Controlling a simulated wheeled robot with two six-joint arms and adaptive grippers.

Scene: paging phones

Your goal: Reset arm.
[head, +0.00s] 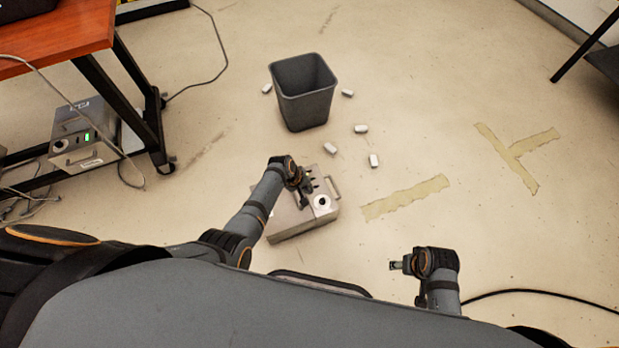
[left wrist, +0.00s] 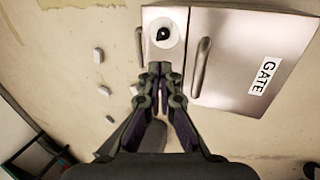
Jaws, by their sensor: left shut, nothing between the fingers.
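My left gripper (head: 305,193) is over a metal box (head: 300,222) on the floor. In the left wrist view the left gripper (left wrist: 161,108) is shut with nothing between its fingers. The box shows there with a "GATE" label (left wrist: 265,76), a handle and a round white dial (left wrist: 164,33) with a black centre. In the head view the dial (head: 322,202) is right of the gripper. I cannot tell whether the fingers touch the box. My right gripper (head: 397,265) is at the lower right, over bare floor. Its fingers are too small to judge.
A dark bin (head: 304,92) stands beyond the box, with several small white pieces (head: 360,129) around it. A wooden table (head: 55,38) stands at upper left, with another metal box (head: 82,138) under it and cables on the floor. The floor at right is mostly clear, with tape strips (head: 405,197).

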